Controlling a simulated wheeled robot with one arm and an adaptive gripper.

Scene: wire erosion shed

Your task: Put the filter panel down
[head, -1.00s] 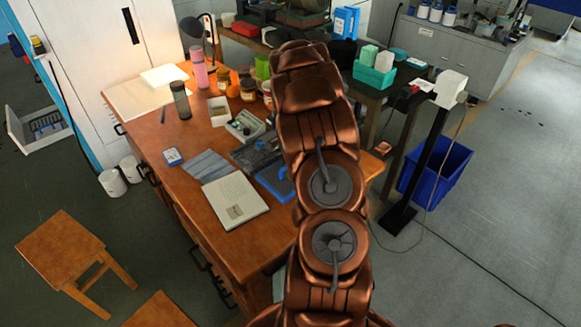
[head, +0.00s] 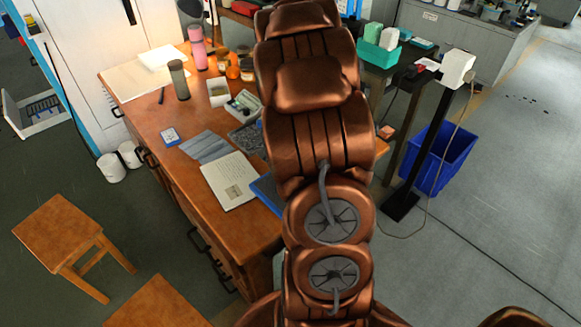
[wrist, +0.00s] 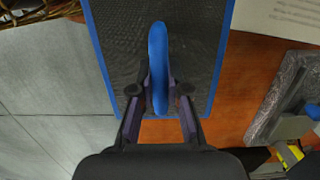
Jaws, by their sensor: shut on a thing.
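The filter panel (wrist: 200,45) is a dark mesh sheet with a blue frame and a raised blue handle. My gripper (wrist: 159,95) is shut on that handle in the wrist view. The panel lies or hovers over the orange-brown wooden desk (wrist: 240,85); I cannot tell whether it touches. In the head view only a blue corner of the panel (head: 265,192) shows beside my arm, near the desk's right part. My arm hides the rest of it and my gripper there.
A plastic-wrapped grey item (wrist: 283,92) is close by in the wrist view. A blue bin (head: 440,160) stands on the floor at right. The desk's front left is clear.

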